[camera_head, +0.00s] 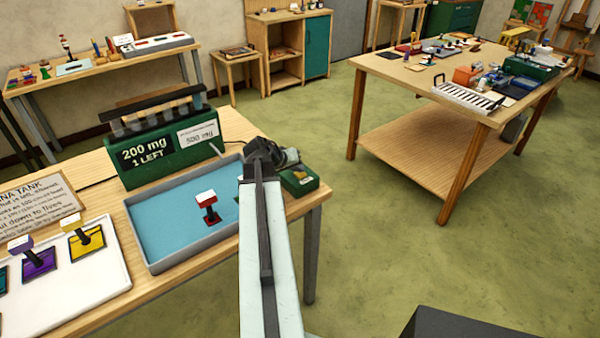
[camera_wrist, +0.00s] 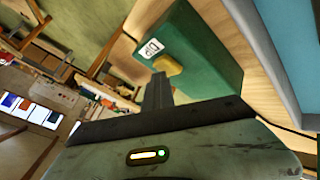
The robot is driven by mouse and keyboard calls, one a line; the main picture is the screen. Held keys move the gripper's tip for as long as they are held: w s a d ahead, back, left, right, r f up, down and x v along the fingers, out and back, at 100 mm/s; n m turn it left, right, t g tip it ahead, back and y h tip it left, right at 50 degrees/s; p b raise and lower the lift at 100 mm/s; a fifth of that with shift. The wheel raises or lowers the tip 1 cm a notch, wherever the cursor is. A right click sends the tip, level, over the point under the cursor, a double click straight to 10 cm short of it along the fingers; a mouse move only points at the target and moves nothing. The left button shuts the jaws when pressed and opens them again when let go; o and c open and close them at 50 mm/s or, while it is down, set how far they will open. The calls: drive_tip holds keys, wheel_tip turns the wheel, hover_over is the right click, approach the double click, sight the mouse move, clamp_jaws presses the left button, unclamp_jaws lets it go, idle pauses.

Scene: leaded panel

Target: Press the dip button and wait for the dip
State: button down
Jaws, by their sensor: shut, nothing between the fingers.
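The dip button is a yellow button (camera_wrist: 168,65) on a green box (camera_wrist: 205,50) with a white DIP label (camera_wrist: 151,48). In the head view the green box (camera_head: 300,182) sits at the right end of the bench, partly hidden by my wrist. My gripper (camera_wrist: 160,85) is shut and empty, its tip close to the yellow button in the wrist view. I cannot tell whether it touches. In the head view my arm hides the fingertips. A blue tray (camera_head: 165,218) left of my arm holds a small red stand with a white top (camera_head: 207,205).
A green rack (camera_head: 165,150) reading "200 mg, 1 LEFT" stands behind the tray. A white tray (camera_head: 115,275) with purple and yellow pieces lies at the left, below a text sign (camera_head: 38,210). A cluttered table (camera_head: 415,72) stands back right. Green floor between is clear.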

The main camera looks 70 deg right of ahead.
sight(298, 174)
drive_tip(key=shift+r+p, duration=0.45)
wheel_tip(298, 174, up, 6)
drive_tip(key=p, duration=0.6)
idle(0.7)
